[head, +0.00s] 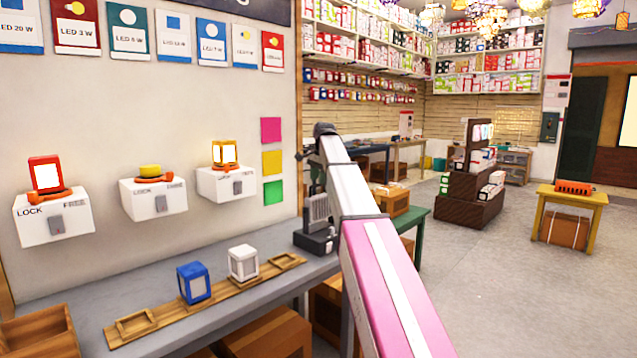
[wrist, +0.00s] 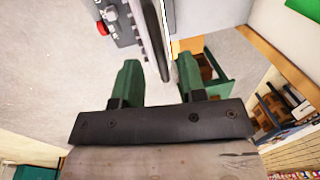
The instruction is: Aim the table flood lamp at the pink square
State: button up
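The table flood lamp (head: 318,212) stands at the right end of the grey table in the head view, with a finned grey head on a dark base. My arm partly covers it. The pink square (head: 271,130) is on the wall above and left of the lamp, topmost of three coloured squares. In the wrist view my gripper (wrist: 159,66) has two green fingers spread apart. The lamp head (wrist: 157,35), seen edge-on, reaches down towards the gap between the fingertips, with space visible on both sides. The lamp's base (wrist: 116,22) with a red button shows at upper left.
A yellow square (head: 272,162) and a green square (head: 273,192) are below the pink one. A blue lantern (head: 194,282) and a white lantern (head: 243,263) stand on a wooden strip on the table. Open floor lies at right.

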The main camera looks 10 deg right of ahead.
jog(key=shift+w+f, duration=0.1)
jog(key=shift+f, duration=0.75)
grip_shut()
